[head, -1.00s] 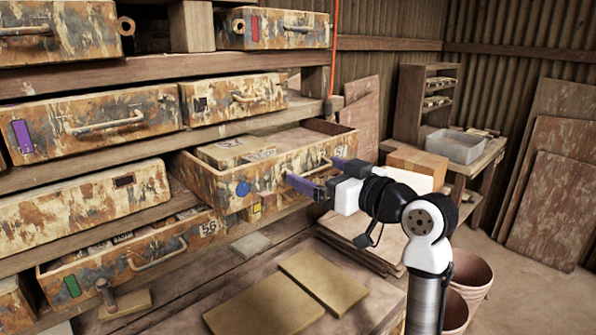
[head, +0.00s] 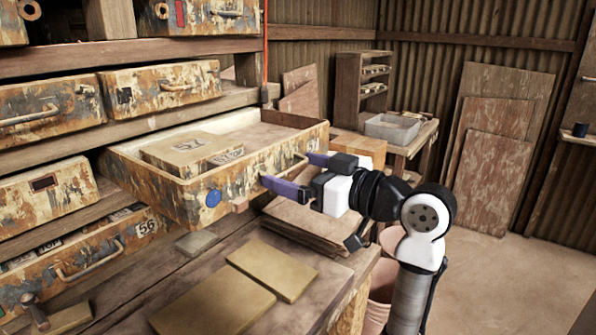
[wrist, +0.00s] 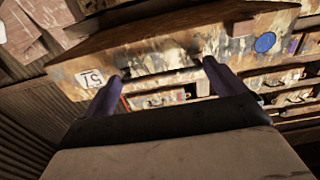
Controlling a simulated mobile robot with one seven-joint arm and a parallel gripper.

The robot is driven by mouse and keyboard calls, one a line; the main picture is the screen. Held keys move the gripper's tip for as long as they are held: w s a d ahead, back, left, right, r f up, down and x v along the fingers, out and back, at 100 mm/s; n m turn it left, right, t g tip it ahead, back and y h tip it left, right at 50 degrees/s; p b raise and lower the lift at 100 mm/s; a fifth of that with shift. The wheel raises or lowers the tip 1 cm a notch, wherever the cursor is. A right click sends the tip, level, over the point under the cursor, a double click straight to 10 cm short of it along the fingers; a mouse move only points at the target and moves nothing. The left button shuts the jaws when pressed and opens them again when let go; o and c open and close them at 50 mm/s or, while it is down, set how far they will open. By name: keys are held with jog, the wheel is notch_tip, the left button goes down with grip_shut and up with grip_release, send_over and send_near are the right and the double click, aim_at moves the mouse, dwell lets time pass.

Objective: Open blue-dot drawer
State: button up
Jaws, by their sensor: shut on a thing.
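The blue-dot drawer (head: 158,188) is pulled well out of the rack in the head view, with a round blue dot (head: 213,198) on its mottled rusty front. Inside it lie a block marked with a number (head: 190,152) and bare space towards the right. My gripper (head: 290,174) is at the drawer's front, its purple fingers shut on the drawer handle (head: 297,166). In the wrist view the fingers (wrist: 162,74) reach to the drawer front, with the blue dot (wrist: 265,42) at right and a number label (wrist: 90,78) at left.
Flat tan tiles (head: 272,268) lie on the bench beneath. A side table with a grey tray (head: 392,128) stands behind my arm. Open floor (head: 500,270) lies to the right.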

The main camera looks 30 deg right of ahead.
jog(key=o, duration=1)
jog(key=shift+s+f, duration=0.1)
jog(key=shift+s, duration=0.05)
jog(key=shift+s+d, duration=0.1)
jog(key=shift+s, duration=0.05)
jog(key=b+v, duration=0.3)
jog(key=v, duration=1)
jog(key=shift+s+d, duration=0.1)
jog(key=shift+s, duration=0.25)
jog(key=shift+s, duration=0.1)
